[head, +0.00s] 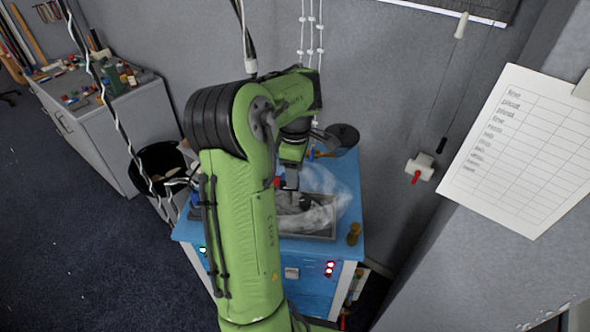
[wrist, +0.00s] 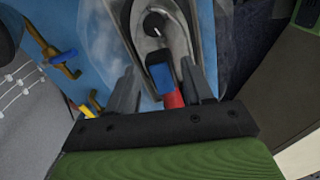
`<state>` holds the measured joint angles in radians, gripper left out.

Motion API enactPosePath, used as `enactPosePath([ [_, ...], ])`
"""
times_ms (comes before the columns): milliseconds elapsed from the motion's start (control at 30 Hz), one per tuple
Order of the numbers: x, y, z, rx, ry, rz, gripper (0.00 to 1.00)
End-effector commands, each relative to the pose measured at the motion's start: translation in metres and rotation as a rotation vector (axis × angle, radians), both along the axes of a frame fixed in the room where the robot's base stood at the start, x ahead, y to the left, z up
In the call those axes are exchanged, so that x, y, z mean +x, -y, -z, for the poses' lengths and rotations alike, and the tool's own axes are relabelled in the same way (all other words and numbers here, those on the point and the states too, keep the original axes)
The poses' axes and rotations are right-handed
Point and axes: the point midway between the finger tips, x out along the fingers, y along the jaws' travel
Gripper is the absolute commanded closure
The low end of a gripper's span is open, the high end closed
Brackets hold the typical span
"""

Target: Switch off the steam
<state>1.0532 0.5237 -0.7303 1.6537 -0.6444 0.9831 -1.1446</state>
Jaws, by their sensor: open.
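Pale steam (head: 342,188) rises over a grey metal basin (head: 325,236) set on a blue-topped cabinet. In the wrist view the basin (wrist: 207,40) shows a dark round knob (wrist: 154,24) with a white mark. My gripper (head: 290,183) hangs just over the basin. In the wrist view its jaws (wrist: 161,80) are open, with a red and blue handle-like piece (wrist: 160,76) between them; I cannot tell whether they touch it. A brass valve with a blue handle (wrist: 58,57) and a yellow-handled one (wrist: 92,107) are left of the jaws. Which one controls the steam is unclear.
The blue cabinet (head: 195,231) has red lights (head: 329,268) and a green light (head: 203,250) on its front. A brass piece (head: 354,234) stands at its right edge. A black bin (head: 157,163) is left. A wall switch with a red lever (head: 419,168) is right.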

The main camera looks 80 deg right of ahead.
Motion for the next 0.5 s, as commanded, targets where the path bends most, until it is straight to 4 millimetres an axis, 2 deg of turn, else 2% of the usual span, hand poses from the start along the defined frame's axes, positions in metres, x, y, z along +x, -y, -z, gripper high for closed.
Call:
enactPosePath([
  [33, 0.0000, 0.0000, -0.0003, 0.000, 0.000, 0.000, 0.54],
  [67, 0.0000, 0.0001, -0.0004, 0.000, 0.000, 0.000, 0.58],
  [333, 0.0000, 0.0001, -0.0006, 0.000, 0.001, 0.000, 1.00],
  [500, 0.0015, 0.0003, 0.0007, -0.004, -0.022, -0.003, 1.00],
])
